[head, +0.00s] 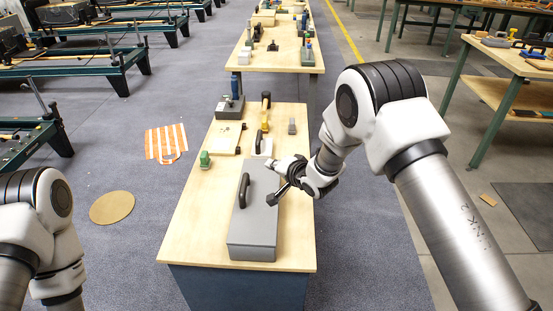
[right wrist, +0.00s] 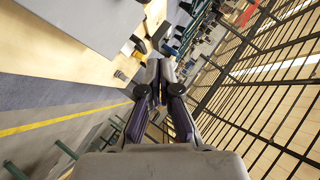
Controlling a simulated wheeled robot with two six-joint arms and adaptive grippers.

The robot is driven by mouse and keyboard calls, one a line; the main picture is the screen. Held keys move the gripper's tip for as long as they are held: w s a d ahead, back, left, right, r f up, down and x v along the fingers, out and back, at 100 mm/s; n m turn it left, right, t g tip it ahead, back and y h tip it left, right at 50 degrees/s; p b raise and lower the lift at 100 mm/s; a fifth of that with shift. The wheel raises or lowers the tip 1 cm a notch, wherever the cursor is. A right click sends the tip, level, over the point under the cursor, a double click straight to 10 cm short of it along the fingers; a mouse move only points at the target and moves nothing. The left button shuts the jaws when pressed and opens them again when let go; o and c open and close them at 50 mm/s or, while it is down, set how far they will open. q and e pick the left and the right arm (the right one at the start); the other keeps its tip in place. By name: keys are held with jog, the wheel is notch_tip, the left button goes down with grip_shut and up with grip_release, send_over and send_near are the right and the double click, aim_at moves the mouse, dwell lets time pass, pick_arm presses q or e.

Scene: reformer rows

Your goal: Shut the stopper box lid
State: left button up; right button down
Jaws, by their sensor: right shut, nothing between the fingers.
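The stopper box is a long grey box (head: 252,234) on the near wooden workbench, with a black handle (head: 243,190) on its top. Its top looks flat and closed, with no gap that I can make out. My right gripper (head: 273,198) is shut and empty, over or beside the right side of the box; I cannot tell whether it touches. In the right wrist view its fingers (right wrist: 158,72) are together, and a grey shape, likely the box (right wrist: 85,15), shows at the upper left. My left gripper is out of view; only my left arm shows.
Behind the box on the workbench (head: 190,235) are a yellow-and-black tool (head: 265,112), a green item (head: 204,159) and a dark grey block (head: 229,108). An orange striped cloth (head: 166,143) and a round tan disc (head: 112,207) lie on the floor to the left.

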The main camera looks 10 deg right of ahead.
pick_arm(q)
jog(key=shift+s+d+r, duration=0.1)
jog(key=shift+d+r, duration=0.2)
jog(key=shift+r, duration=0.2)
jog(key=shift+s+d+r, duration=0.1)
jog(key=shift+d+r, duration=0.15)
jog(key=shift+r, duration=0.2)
pick_arm(e)
jog(key=s+r, duration=0.7)
jog(key=r, duration=0.2)
jog(key=shift+s+d+r, duration=0.2)
jog(key=shift+s+d, duration=0.1)
jog(key=shift+d, duration=0.15)
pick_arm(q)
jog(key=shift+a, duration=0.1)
pick_arm(e)
jog(key=shift+a, duration=0.1)
